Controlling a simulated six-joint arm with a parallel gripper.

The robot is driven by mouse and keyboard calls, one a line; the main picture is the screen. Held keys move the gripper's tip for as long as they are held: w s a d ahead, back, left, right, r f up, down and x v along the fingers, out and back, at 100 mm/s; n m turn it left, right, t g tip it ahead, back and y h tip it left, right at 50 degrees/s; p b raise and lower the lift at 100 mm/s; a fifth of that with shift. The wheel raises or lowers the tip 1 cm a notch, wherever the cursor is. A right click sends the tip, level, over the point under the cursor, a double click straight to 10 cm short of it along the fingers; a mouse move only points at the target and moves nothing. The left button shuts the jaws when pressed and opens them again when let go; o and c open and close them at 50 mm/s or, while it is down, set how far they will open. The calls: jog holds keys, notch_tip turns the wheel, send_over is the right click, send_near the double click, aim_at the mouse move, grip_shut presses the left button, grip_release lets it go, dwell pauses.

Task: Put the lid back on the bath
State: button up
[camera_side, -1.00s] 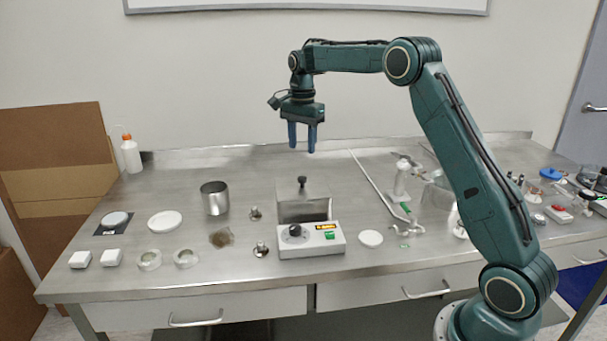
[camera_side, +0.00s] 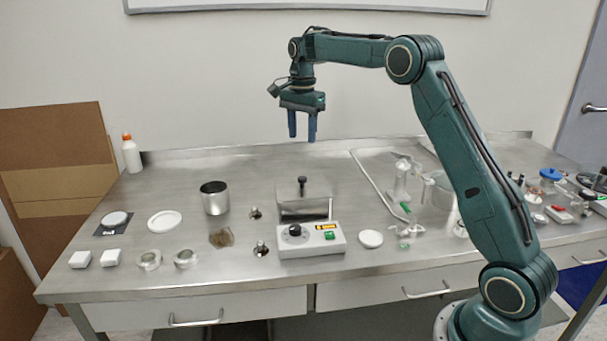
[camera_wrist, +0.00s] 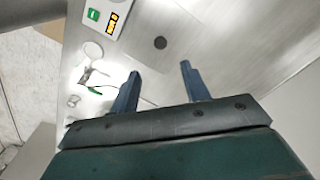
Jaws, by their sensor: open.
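The bath (camera_side: 311,240) is a metal box with a light control panel, a black dial and a green switch, near the front middle of the table in the side view. Its lid (camera_side: 287,190) is a flat metal plate with an upright black knob (camera_side: 302,181). The lid appears to lie level over the bath's top; I cannot tell how exactly it is seated. My gripper (camera_side: 302,139) is open and empty, pointing down above the knob with a clear gap. In the wrist view the round knob (camera_wrist: 160,42) shows beyond and between my open fingertips (camera_wrist: 160,70).
A metal beaker (camera_side: 215,198), a white dish (camera_side: 165,221) and several small parts stand to the left. A white disc (camera_side: 370,239), a metal rod and glassware (camera_side: 400,180) lie to the right. The table behind the bath is clear.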

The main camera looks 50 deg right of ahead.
jog(key=s+a+r+n+t, duration=0.1)
jog(key=s+a+r+n, duration=0.4)
jog(key=s, duration=0.3)
jog(key=s+a+r+n+t, duration=0.2)
jog(key=s+a+r+n, duration=0.2)
jog(key=s+a, duration=0.35)
jog(key=s+a+f+n+t, duration=0.1)
jog(key=s+a+f+n, duration=0.1)
jog(key=s, duration=0.4)
jog(key=s+a+f+n, duration=0.2)
jog(key=s+n, duration=0.2)
jog(key=s, duration=0.3)
jog(key=s+a+f+n+t, duration=0.1)
jog(key=s+f+n, duration=0.1)
jog(key=s, duration=0.4)
jog(key=shift+s+a+f+n+t, duration=0.3)
jog(key=shift+a+f+n, duration=0.1)
jog(key=shift+n, duration=0.1)
jog(key=shift+o, duration=0.4)
jog(key=shift+r, duration=0.1)
